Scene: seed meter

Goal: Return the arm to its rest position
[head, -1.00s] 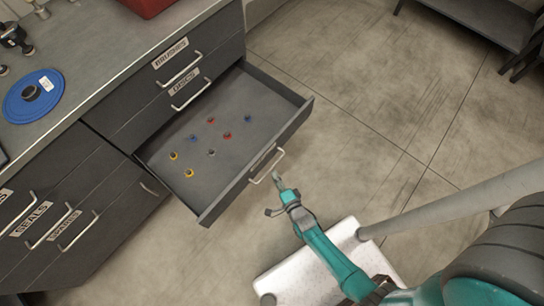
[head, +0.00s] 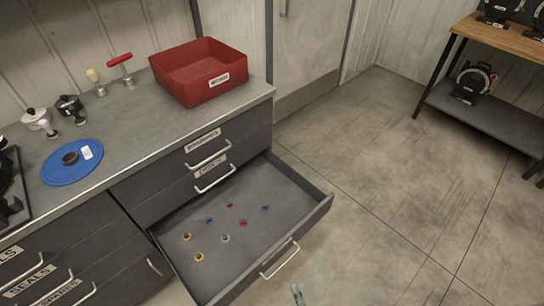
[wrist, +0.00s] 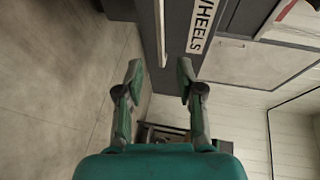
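My gripper (wrist: 160,78) is open and empty in the wrist view, its two green fingers apart with nothing between them. Beyond the fingers is a dark drawer front with a WHEELS label (wrist: 202,27). In the head view only a small tip of my gripper (head: 297,293) shows at the bottom edge, just below the handle (head: 280,260) of the pulled-out drawer (head: 322,208). The rest of my arm is out of that view.
The open drawer holds several small red, blue, yellow and grey pieces. On the counter (head: 120,165) are a red bin (head: 185,85), a blue disc (head: 55,172) and small tools. A wooden-topped bench (head: 480,35) stands at the far right. The floor (head: 390,160) between is clear.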

